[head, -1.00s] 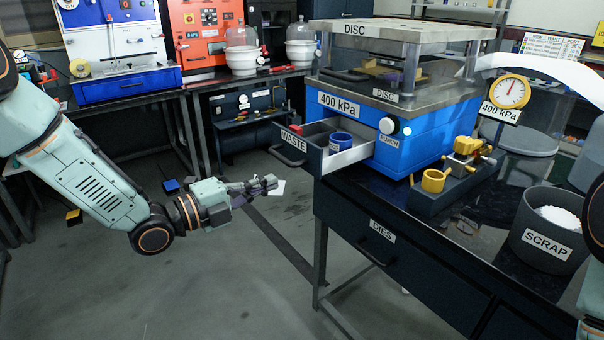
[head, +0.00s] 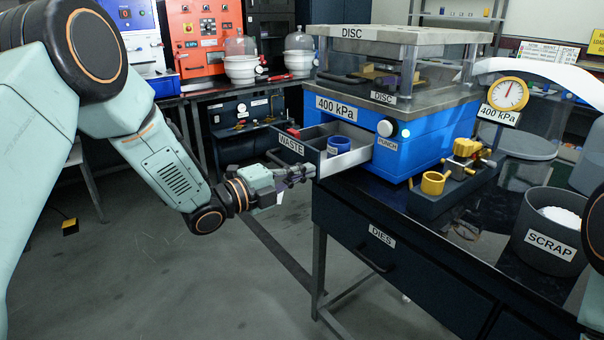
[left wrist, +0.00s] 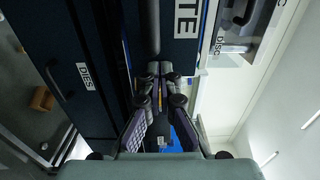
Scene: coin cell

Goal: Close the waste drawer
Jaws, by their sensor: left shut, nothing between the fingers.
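The waste drawer (head: 347,160) stands pulled out from the blue press. Its dark front carries a WASTE label, and a blue ring-shaped cup and a small red thing show inside. My left gripper (head: 303,173) is shut and empty, with its fingertips close in front of the drawer front; I cannot tell whether they touch it. In the left wrist view the shut fingers (left wrist: 154,70) point at the dark drawer front (left wrist: 182,50), beside its bar handle (left wrist: 147,25), and part of the label shows. My right gripper is not in view.
The blue press (head: 420,150) stands on a black bench with a DIES drawer (head: 400,262) below. A yellow-fitted fixture (head: 450,185) and a SCRAP bin (head: 545,265) stand to the right. The floor left of the bench is open.

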